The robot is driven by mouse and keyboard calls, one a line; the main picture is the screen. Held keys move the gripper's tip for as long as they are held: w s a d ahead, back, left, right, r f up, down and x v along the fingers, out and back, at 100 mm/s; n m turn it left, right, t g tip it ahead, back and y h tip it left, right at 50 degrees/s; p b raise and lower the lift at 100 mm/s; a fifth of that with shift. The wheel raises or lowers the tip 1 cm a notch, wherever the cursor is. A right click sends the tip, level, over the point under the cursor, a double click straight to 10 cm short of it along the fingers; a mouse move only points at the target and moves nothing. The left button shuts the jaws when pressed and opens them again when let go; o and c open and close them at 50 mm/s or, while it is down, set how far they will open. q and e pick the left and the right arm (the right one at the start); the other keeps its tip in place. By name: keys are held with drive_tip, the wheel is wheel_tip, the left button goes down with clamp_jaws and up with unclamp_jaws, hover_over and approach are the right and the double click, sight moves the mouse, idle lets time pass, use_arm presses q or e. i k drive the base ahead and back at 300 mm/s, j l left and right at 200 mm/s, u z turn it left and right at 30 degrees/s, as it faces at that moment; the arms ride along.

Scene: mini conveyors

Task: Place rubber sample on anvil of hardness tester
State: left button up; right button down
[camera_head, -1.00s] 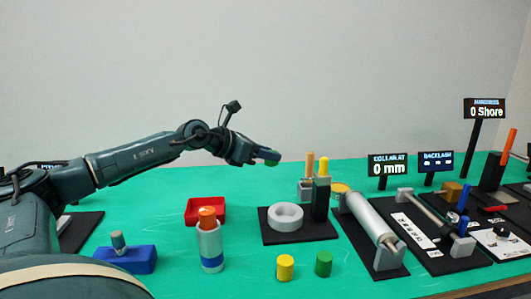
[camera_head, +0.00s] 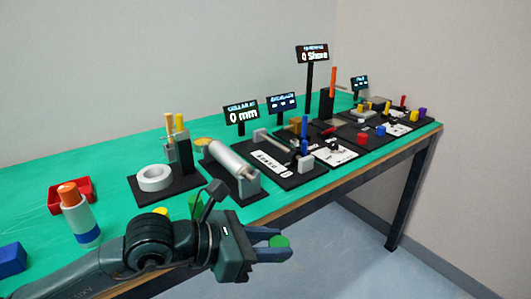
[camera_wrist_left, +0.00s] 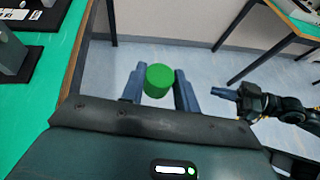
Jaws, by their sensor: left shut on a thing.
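A green cylinder (camera_head: 280,242), which looks like the rubber sample, is between the fingers of my left gripper (camera_head: 272,243). The gripper is shut on it, in front of the table's near edge and over the floor. The left wrist view shows the green cylinder (camera_wrist_left: 159,80) between the blue-grey fingers. The hardness tester (camera_head: 326,103) stands farther back and right, black with an orange lever, beside a display (camera_head: 312,53) reading 0 Shore. Its anvil is too small to make out. My right gripper (camera_wrist_left: 238,97) shows at the right of the left wrist view; its opening is unclear.
The green table (camera_head: 120,165) carries a black base with a white ring (camera_head: 154,178), a grey roller (camera_head: 228,160) and several other fixtures. Open floor (camera_head: 350,255) lies right of my gripper.

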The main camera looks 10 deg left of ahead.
sight(337, 122)
drive_tip(key=i+l+u, duration=0.15)
drive_tip(key=i+l, duration=0.15)
drive_tip(key=i+l+u, duration=0.15)
drive_tip(key=i+l, duration=0.2)
drive_tip(key=i+l+u, duration=0.1)
drive_tip(key=i+l, duration=0.15)
drive_tip(key=l, duration=0.2)
drive_tip(key=i+l+u, duration=0.15)
drive_tip(key=i+l, duration=0.15)
drive_tip(key=i+l+u, duration=0.15)
drive_tip(key=l, duration=0.4)
drive_tip(key=i+l+u, duration=0.15)
drive_tip(key=i+l, duration=0.15)
drive_tip(key=l, duration=0.15)
drive_tip(key=i+l+u, duration=0.1)
drive_tip(key=l, duration=0.4)
drive_tip(key=i+l+u, duration=0.15)
drive_tip(key=l, duration=0.4)
drive_tip(key=i, duration=0.1)
